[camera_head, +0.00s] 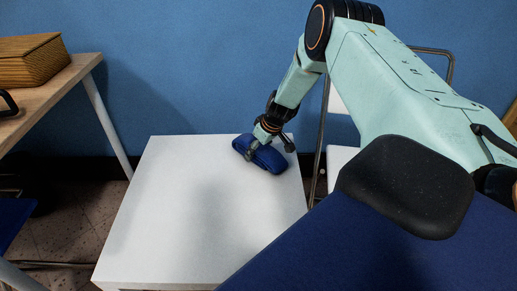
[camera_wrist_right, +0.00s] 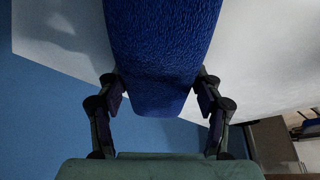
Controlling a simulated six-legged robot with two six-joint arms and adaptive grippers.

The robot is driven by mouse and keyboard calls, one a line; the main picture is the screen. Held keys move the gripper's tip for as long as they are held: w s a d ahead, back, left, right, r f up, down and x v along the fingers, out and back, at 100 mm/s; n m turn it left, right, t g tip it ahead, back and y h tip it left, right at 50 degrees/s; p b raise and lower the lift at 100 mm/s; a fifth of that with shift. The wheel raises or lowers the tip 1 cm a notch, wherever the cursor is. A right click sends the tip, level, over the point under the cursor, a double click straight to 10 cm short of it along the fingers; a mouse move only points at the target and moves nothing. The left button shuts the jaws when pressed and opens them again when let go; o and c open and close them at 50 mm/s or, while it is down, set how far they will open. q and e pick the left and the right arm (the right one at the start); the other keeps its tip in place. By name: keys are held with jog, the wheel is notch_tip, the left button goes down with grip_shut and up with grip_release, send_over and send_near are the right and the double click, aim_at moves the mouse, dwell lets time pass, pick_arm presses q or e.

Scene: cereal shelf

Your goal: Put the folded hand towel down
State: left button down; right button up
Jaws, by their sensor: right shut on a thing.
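The folded hand towel (camera_head: 261,154) is dark blue and sits at the far right part of the white table (camera_head: 190,215). My right gripper (camera_head: 264,143) is shut on the towel, gripping it from above. In the right wrist view the towel (camera_wrist_right: 165,50) fills the upper middle, between the two fingers of my right gripper (camera_wrist_right: 160,95). The towel is at or very near the tabletop; I cannot tell whether it touches. My left gripper is not in view.
A wooden table (camera_head: 45,88) with a woven box (camera_head: 32,60) stands at the left. A metal-framed chair (camera_head: 327,105) stands behind my right arm. The blue wall (camera_head: 200,60) is close behind the white table. The left and front of the white tabletop are clear.

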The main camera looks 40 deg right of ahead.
jog(key=shift+r, duration=0.1)
jog(key=o, duration=1.2)
jog(key=shift+f, duration=0.2)
jog(key=shift+c, duration=0.2)
jog(key=shift+r, duration=0.3)
jog(key=p+v, duration=0.8)
jog(key=v, duration=0.2)
jog(key=shift+w+p, duration=0.1)
jog(key=shift+p, duration=0.2)
jog(key=shift+p+v, duration=0.85)
jog(key=shift+v, duration=0.05)
